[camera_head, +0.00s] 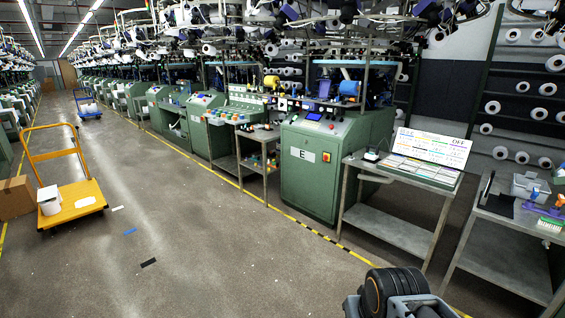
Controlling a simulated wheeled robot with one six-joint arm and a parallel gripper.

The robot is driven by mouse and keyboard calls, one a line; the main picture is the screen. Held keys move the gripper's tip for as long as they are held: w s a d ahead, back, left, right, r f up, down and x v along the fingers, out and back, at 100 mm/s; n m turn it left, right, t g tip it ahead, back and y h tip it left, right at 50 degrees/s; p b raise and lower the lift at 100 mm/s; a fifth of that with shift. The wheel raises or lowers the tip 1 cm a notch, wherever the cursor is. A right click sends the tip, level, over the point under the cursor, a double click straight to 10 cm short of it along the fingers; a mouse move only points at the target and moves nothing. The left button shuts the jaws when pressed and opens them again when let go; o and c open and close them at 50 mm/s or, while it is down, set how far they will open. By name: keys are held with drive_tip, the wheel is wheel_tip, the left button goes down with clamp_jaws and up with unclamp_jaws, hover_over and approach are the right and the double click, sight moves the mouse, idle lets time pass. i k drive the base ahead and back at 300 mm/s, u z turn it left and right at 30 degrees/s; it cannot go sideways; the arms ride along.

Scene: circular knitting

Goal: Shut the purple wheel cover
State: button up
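I cannot make out for certain a purple wheel cover. A small purple-blue panel (324,89) shows on the upper part of the green knitting machine marked E (345,165), beside a yellow cone. It is too small to tell whether it is the cover, or open or shut. Part of my own arm, dark with an orange ring, shows at the bottom edge right of centre. My gripper's fingers are not in view.
A steel table (395,232) with a slanted chart board (432,150) stands right of machine E. Another table (500,262) with a grey bin is at the far right. A yellow trolley (75,205) and a cardboard box (15,198) stand left. The aisle floor between is mostly clear.

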sight(325, 84)
drive_tip(key=u, duration=0.45)
drive_tip(key=i, duration=2.6)
drive_tip(key=z, duration=0.45)
drive_tip(key=i, duration=2.3)
drive_tip(key=z, duration=0.7)
